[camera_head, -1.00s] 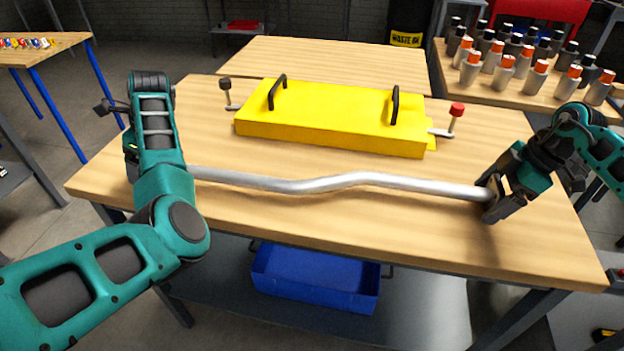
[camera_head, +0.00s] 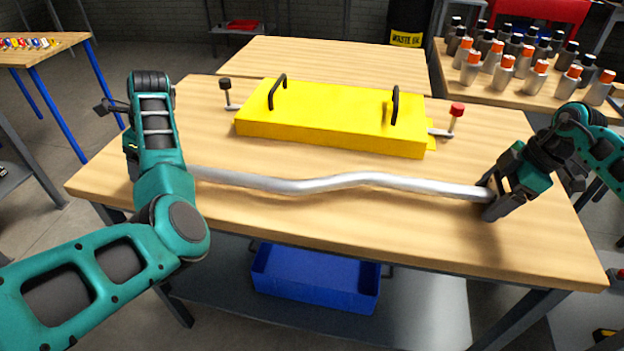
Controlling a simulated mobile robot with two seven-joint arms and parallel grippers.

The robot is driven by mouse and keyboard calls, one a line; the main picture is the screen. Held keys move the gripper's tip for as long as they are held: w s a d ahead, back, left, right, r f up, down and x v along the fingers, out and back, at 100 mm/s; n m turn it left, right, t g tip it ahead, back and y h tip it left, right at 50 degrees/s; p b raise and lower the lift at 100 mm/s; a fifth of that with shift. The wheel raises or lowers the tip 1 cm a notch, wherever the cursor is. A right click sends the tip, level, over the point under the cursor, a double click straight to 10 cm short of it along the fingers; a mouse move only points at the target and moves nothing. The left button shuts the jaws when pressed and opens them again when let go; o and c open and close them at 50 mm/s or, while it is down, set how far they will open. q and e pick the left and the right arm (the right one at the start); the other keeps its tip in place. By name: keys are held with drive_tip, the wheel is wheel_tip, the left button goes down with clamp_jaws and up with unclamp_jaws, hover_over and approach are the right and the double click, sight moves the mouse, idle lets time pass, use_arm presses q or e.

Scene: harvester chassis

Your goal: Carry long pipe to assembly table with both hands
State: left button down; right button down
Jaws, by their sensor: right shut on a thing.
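The long pipe (camera_head: 345,181) is silver with a slight bend in the middle. It runs left to right over the front half of the wooden table (camera_head: 400,235); I cannot tell if it touches the top. My right gripper (camera_head: 488,198) is shut on the pipe's right end. My left arm (camera_head: 160,180) covers the pipe's left end, and its gripper's fingers are hidden behind the arm.
A yellow box-like fixture (camera_head: 330,118) with two black handles sits behind the pipe. A blue bin (camera_head: 315,283) is on the shelf below. Several bottles (camera_head: 535,75) stand on a table at the back right. Another wooden table (camera_head: 325,60) is behind.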

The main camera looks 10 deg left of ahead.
use_arm(q)
drive_tip(key=shift+w+r, duration=0.15)
drive_tip(key=shift+r, duration=0.1)
use_arm(e)
drive_tip(key=shift+w+r, duration=0.15)
drive_tip(key=shift+r, duration=0.1)
